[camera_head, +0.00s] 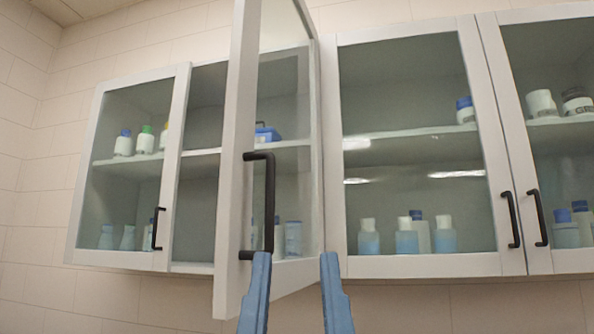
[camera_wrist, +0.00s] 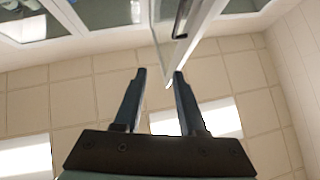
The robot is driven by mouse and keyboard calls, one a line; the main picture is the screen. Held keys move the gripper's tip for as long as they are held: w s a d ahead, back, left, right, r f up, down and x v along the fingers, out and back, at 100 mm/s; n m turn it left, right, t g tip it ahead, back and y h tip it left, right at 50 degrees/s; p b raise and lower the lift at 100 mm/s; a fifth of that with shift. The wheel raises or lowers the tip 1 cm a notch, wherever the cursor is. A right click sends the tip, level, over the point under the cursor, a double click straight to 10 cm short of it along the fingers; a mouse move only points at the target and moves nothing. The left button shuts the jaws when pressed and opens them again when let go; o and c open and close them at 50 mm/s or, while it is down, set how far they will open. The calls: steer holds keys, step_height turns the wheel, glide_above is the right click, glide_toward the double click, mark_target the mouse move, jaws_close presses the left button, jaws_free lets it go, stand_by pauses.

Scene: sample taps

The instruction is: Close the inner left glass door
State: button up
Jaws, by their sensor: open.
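The inner left glass door (camera_head: 236,130) stands wide open in the head view, swung out from the left cabinet with its free edge towards me. Its hinged side is at the right of that cabinet. Its black bar handle (camera_head: 270,205) is upright on the door frame. My gripper (camera_head: 296,257) is open and empty, its blue-grey fingers low in the view by the door's lower part. In the wrist view the fingertips (camera_wrist: 159,76) are just below the door's lower edge (camera_wrist: 192,45), and the handle (camera_wrist: 182,18) is beyond them. I cannot tell whether they touch the door.
The outer left door (camera_head: 180,150) is closed, and the opening beside it is uncovered. The right cabinet's doors (camera_head: 490,130) look closed. Bottles and jars (camera_head: 406,237) stand on the shelves. The tiled wall (camera_head: 110,300) below the cabinets is clear.

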steer(key=shift+a, duration=0.1)
steer(key=shift+c, duration=1.2)
steer(key=shift+w+d+r+m+g+p, duration=0.3)
steer(key=shift+w+m+g+p, duration=0.1)
steer(key=shift+w+m+p, duration=0.15)
steer(key=shift+w+d+r+m+g+p, duration=0.3)
steer(key=shift+w+m+g+p, duration=0.15)
steer(key=shift+w+m, duration=0.2)
jaws_close()
steer(key=m+g+y+p, duration=0.8)
steer(key=m+g+p, duration=0.2)
steer(key=p, duration=0.2)
glide_toward(238, 269)
steer(key=w, duration=0.4)
steer(key=shift+w+a+p, duration=0.4)
steer(key=shift+a+p, duration=0.05)
steer(key=shift+a, duration=0.3)
steer(key=shift+w+a+f, duration=0.15)
steer(key=shift+a, duration=0.4)
